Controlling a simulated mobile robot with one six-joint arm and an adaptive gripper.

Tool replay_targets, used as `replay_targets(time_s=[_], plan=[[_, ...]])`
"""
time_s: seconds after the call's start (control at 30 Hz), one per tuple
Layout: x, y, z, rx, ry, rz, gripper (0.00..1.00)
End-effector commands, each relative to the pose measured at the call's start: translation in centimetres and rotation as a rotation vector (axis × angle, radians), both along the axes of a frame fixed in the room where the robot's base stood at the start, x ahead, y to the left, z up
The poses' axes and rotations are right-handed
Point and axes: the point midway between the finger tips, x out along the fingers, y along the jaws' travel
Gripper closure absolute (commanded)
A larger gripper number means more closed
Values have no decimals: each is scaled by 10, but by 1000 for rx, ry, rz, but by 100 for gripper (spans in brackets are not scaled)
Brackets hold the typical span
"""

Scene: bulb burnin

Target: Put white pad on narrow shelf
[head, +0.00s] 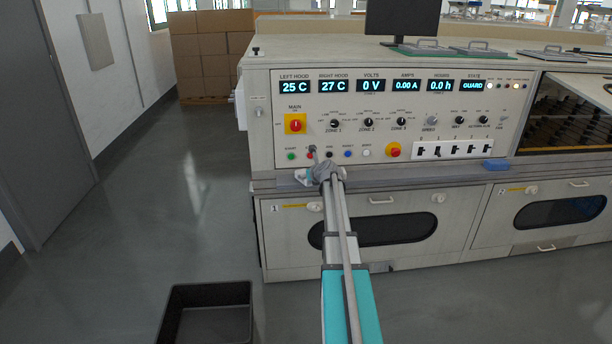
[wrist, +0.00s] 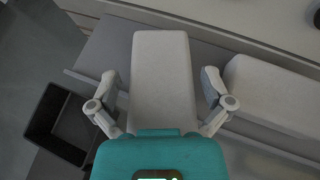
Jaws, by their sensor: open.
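In the wrist view a pale, white-grey oblong pad (wrist: 161,75) lies lengthwise between the two fingers of my gripper (wrist: 159,79). The fingers are spread, with a gap seen on each side of the pad. The pad's near end is hidden behind my teal gripper body. A second pale block (wrist: 268,92) lies to the right, partly beyond the right finger and cut off by the frame. In the head view my gripper (head: 322,173) is at the left part of the console's narrow grey ledge (head: 440,175). The pads cannot be told apart there.
The console panel (head: 400,110), with switches and knobs, rises behind the ledge. A blue block (head: 496,165) lies further right on the ledge. A black open bin (head: 205,290) stands on the floor; it also shows in the wrist view (wrist: 62,125). The floor on the left is clear.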

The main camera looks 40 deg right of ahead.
Motion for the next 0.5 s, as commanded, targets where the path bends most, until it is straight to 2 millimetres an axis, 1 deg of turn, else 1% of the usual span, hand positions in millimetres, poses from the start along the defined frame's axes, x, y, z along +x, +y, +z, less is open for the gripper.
replay_targets(time_s=[0.27, 0.3, 0.5], plan=[[0, 0, 14, 0, 0, 0, 0], [-8, 2, 16, 1, 0, 0, 0], [-37, 8, 33, 0, 0, -1, 0]])
